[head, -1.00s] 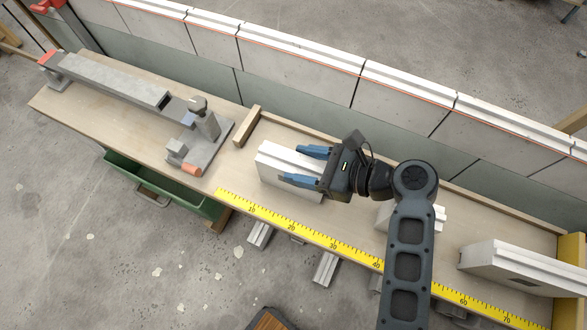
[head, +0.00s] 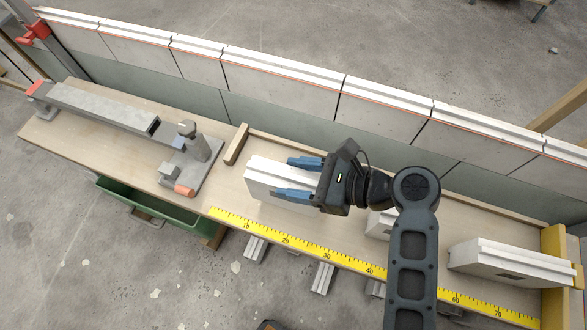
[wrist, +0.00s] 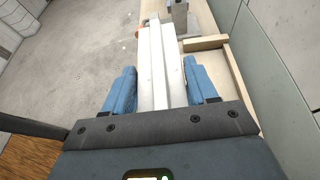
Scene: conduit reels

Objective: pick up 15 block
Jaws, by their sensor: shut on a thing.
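A white grooved block (head: 268,170) is between the blue fingers of my gripper (head: 282,178), above the middle of the wooden bench, just right of a small wooden stop. No number on it can be read. In the wrist view the block (wrist: 156,65) runs lengthwise away between the two fingers of my gripper (wrist: 160,84), which are shut on its sides. Its near end is hidden by the gripper body. I cannot tell clearly how far it is off the bench.
A yellow ruler (head: 330,257) lines the bench's front edge. A grey clamp stand (head: 195,160) stands left of the wooden stop (head: 236,145). A larger white block (head: 510,263) lies at right; another (head: 379,225) is partly behind my arm. A panel wall (head: 285,113) runs behind.

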